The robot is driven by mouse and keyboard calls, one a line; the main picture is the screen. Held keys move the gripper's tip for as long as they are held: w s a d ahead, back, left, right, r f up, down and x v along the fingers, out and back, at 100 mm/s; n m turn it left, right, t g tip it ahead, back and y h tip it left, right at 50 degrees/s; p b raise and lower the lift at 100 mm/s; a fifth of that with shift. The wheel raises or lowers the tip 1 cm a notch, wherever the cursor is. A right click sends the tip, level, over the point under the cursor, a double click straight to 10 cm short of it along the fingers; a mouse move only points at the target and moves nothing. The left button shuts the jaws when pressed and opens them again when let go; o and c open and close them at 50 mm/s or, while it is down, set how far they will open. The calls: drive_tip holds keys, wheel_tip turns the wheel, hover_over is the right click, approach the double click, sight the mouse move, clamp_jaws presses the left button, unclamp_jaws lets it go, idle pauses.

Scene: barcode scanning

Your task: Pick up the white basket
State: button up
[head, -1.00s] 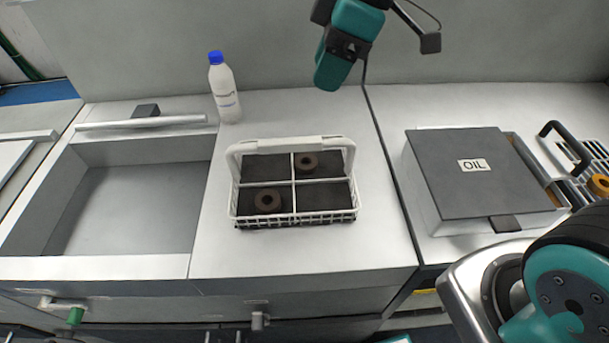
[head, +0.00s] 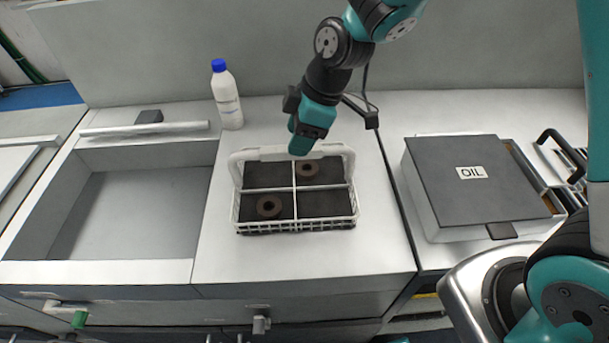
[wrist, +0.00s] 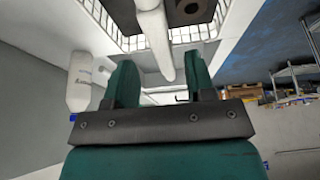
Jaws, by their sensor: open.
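The white basket (head: 295,225) stands on the middle counter in the head view. Contact with the fingers cannot be told.
A white bottle with a blue cap (head: 226,95) stands behind the basket to the left. An empty sink-like basin (head: 130,215) is at the left. A box marked OIL (head: 470,180) is at the right. The counter in front of the basket is clear.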

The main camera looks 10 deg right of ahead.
drive_tip(key=p+x, duration=0.1)
drive_tip(key=x, duration=0.3)
drive_tip(key=shift+s+f, duration=0.1)
drive_tip(key=shift+s, duration=0.05)
clamp_jaws()
